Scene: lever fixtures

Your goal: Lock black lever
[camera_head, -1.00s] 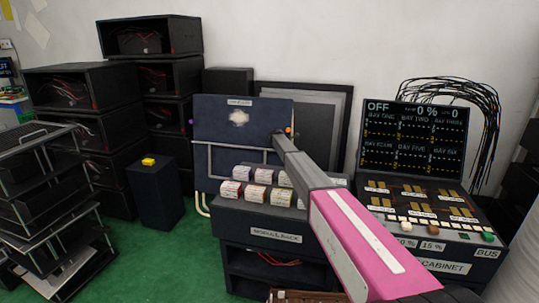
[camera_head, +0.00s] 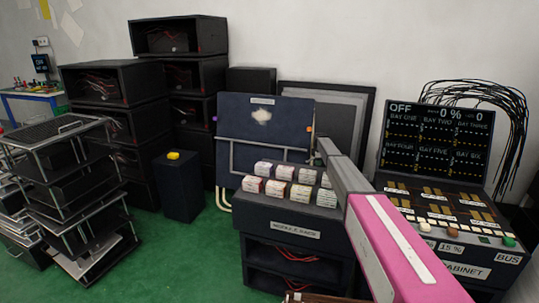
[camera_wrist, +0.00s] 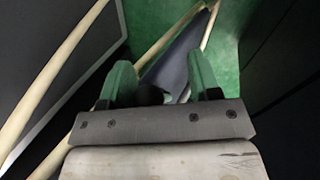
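The dark blue panel (camera_head: 265,125) stands behind the module rack. A purple knob (camera_head: 214,119) shows at its left edge and an orange knob (camera_head: 309,129) at its right edge. I cannot clearly make out a black lever in the head view. In the wrist view, my gripper (camera_wrist: 162,78) has its two green fingers apart. A dark round shape (camera_wrist: 150,95) shows between them, nearer the left finger; I cannot tell whether it is the black lever's knob. My gripper's tip is hidden in the head view.
The module rack (camera_head: 295,235) with several small boxes stands before the panel. A control cabinet (camera_head: 470,255) with an "OFF" screen (camera_head: 437,140) is at right. Dark shelves and a black box with a yellow button (camera_head: 173,155) stand left. Green floor (camera_head: 180,250) is free between.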

